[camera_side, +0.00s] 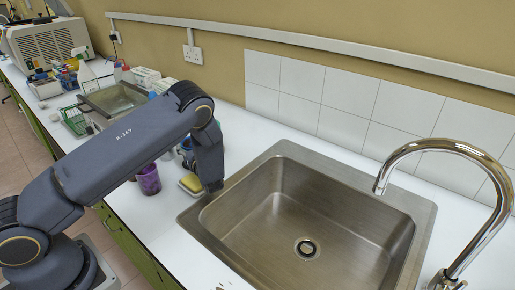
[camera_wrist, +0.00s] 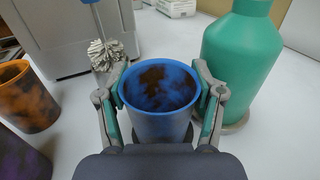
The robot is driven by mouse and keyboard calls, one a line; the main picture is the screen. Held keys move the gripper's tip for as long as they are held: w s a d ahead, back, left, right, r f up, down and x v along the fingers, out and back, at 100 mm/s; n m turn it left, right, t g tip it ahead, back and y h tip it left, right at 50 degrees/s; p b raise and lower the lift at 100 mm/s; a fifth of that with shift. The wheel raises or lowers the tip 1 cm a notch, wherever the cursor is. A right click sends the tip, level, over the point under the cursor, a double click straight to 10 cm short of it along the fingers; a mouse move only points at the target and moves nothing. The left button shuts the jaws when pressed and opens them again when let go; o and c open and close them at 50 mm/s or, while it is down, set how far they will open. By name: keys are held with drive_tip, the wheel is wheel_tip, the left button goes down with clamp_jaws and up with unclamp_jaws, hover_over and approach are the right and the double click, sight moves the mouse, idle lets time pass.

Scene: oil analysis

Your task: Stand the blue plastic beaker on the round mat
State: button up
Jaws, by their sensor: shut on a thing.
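The blue plastic beaker (camera_wrist: 158,122) is upright in the wrist view, with dark brown stains inside. My gripper (camera_wrist: 161,94) is shut on it, one finger on each side. I cannot tell whether its base touches the counter. A tan round edge (camera_wrist: 237,127) shows under a green bottle at the right; it may be the round mat, but I cannot tell. In the side view my arm hides most of the beaker area.
The green bottle (camera_wrist: 238,60) stands close to my right finger. A wire brush (camera_wrist: 104,52) is behind left. An orange beaker (camera_wrist: 28,98) and a purple beaker (camera_side: 148,180) stand nearby. A yellow sponge (camera_side: 191,183) lies beside the steel sink (camera_side: 340,215).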

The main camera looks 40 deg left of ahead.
drive_tip(key=shift+f, duration=0.15)
drive_tip(key=o, duration=1.1)
